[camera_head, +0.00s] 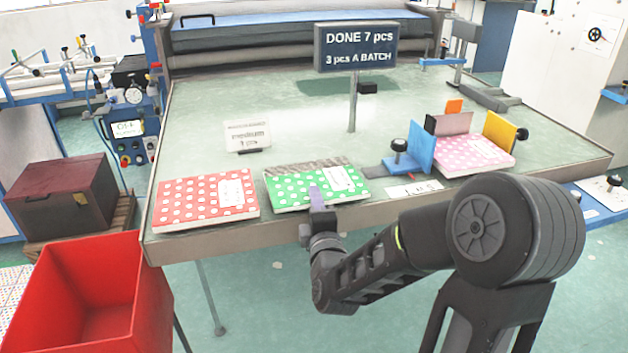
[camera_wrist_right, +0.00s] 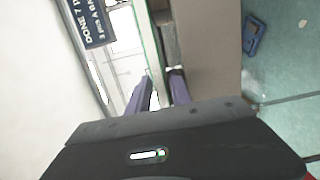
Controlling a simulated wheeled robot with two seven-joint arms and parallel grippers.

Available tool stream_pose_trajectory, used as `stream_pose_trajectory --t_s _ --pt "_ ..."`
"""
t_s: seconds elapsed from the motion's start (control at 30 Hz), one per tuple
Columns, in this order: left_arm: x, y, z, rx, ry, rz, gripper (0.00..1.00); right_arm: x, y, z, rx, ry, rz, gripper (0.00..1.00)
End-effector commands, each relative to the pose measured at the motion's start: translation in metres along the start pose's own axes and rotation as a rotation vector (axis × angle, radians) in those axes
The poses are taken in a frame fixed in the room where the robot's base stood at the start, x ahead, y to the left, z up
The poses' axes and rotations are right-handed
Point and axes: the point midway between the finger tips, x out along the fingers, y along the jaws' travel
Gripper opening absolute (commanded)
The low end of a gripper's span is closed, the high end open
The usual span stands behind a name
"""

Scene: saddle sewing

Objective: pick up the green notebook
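The green notebook with white dots (camera_head: 290,191) lies flat at the front edge of the table, with a white label on its cover and a grey-brown strip along its back edge. My right gripper (camera_head: 317,192) is at the notebook's front edge, with one purple finger showing over the cover. In the right wrist view its two fingers (camera_wrist_right: 162,85) stand a little apart, one on each side of the notebook's edge (camera_wrist_right: 150,48). I cannot tell whether they press on it. My left gripper is out of view.
A red dotted notebook (camera_head: 205,199) lies left of the green one. A pink notebook (camera_head: 462,155) sits among blue and yellow stops at the right. A sign (camera_head: 357,48) stands behind, and a small card (camera_head: 248,136) stands on the table. A red bin (camera_head: 105,262) is at front left.

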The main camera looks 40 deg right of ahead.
Motion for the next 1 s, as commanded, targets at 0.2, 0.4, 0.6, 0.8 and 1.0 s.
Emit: stream_pose_trajectory --t_s 0.2,0.4,0.6,0.8,1.0 --pt "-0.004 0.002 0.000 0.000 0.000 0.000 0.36 0.020 0.000 0.002 -0.003 -0.001 -0.001 0.25" --pt "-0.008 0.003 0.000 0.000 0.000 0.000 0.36 0.047 -0.001 0.003 -0.002 -0.001 0.000 0.25" --pt "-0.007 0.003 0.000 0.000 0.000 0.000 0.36 0.052 -0.001 0.003 0.000 0.000 -0.001 0.25" --pt "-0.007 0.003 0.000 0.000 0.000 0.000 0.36 0.052 -0.001 0.003 0.000 0.000 -0.001 0.25" --pt "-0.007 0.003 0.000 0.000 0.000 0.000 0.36 0.052 -0.001 0.003 0.000 0.000 0.000 0.25"
